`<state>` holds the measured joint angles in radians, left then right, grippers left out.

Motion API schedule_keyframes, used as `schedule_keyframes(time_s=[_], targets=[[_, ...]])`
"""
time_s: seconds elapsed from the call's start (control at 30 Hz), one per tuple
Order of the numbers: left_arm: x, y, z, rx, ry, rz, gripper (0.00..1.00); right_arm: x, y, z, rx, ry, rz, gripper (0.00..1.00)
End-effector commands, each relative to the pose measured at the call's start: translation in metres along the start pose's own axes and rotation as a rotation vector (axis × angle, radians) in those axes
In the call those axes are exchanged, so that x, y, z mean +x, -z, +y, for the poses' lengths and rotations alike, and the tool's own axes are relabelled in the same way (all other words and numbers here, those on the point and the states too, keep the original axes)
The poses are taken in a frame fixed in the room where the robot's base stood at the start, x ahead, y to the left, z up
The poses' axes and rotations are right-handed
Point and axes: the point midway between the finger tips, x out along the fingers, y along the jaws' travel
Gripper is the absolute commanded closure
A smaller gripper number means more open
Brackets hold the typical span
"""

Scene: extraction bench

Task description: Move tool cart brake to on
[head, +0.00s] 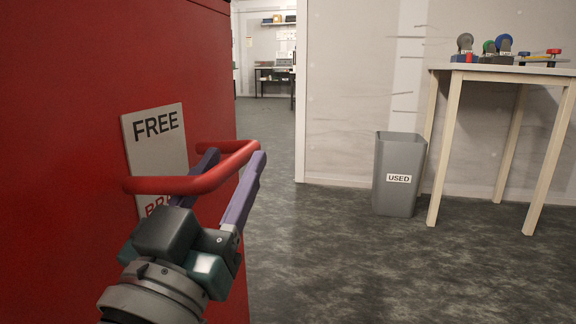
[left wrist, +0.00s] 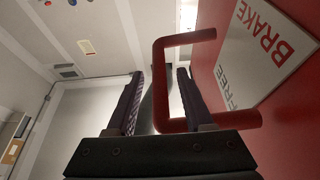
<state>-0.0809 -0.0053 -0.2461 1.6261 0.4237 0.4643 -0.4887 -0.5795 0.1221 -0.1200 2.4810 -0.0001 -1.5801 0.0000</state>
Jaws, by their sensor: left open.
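The red tool cart (head: 80,110) fills the left of the head view. On its side is a pale plate (head: 158,150) reading FREE above, with a red word below it mostly hidden. In the left wrist view the plate (left wrist: 245,60) reads BRAKE and FREE. A red loop-shaped brake handle (head: 160,185) sticks out across the plate; it also shows in the left wrist view (left wrist: 160,100). My left gripper (head: 234,155) is open, its purple fingers on either side of the handle's outer bar. I cannot tell whether they touch it. My right gripper is not in view.
A grey bin (head: 393,200) labelled USED stands on the floor beside a pale table (head: 500,70) carrying several small coloured items. Open floor (head: 320,250) lies right of the cart. A doorway at the back leads to another room.

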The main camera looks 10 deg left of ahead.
Motion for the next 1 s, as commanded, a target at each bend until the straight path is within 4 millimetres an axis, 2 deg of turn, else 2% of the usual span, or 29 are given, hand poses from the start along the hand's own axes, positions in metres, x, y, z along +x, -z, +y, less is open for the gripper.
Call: schedule_keyframes(time_s=[0.2,0.47,0.9,1.0], targets=[[0.018,-0.001,0.000,0.001,0.000,0.000,0.48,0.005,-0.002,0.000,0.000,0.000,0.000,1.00],[0.019,0.000,0.000,0.001,0.000,-0.002,0.48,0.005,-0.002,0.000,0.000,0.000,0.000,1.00],[0.019,0.000,0.000,0.000,0.000,-0.002,0.97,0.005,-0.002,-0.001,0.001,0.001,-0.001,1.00],[0.019,0.000,0.000,0.000,0.000,-0.001,1.00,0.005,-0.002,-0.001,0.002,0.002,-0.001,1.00]])
